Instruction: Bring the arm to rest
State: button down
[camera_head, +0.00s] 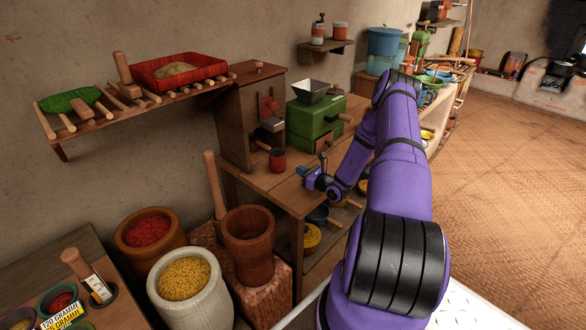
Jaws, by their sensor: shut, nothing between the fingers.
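My purple arm reaches up from the lower right and bends back down to the left. My gripper (304,171) is at its end, small in the view, over the right part of the wooden table (252,183). It is shut and empty. It is to the right of a dark red cup (277,160) and apart from it. The fine shape of the fingertips is too small to make out.
A green grinder (314,124) and a wooden machine (247,125) stand on the table behind my gripper. A wall shelf (160,104) holds a red tray (177,70). A mortar (248,243) and grain containers (187,287) stand at lower left. Woven floor (505,155) is clear at right.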

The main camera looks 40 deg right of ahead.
jog(key=s, duration=0.6)
jog(key=shift+d, duration=0.25)
jog(key=shift+w+r, duration=0.1)
jog(key=shift+w, duration=0.05)
jog(key=w+a+r+n+g+y, duration=0.2)
jog(key=a+r+n+g+y, duration=0.3)
jog(key=a+r+n, duration=0.45)
jog(key=w+a+r+n+g+y, duration=0.1)
jog(key=a+r+n+g+y, duration=0.4)
jog(key=a+r, duration=0.75)
jog(key=s+a+r+n+g+h, duration=0.1)
jog(key=s+a+r+n+g, duration=0.3)
jog(key=r, duration=0.4)
jog(key=s+a+r+n+g+h, duration=0.1)
jog(key=s+a+r+n+g, duration=0.1)
jog(key=s+a+r+n, duration=0.4)
jog(key=s+a+r+n+t+h, duration=0.1)
jog(key=s+r+n+h, duration=0.3)
jog(key=s, duration=0.6)
jog(key=s+a+r+n+t+h, duration=0.2)
jog(key=s+r+n+h, duration=0.3)
jog(key=s+r, duration=0.4)
jog(key=shift+s+a+n+h, duration=0.3)
jog(key=shift+s+a+n, duration=0.4)
jog(key=shift+s, duration=0.55)
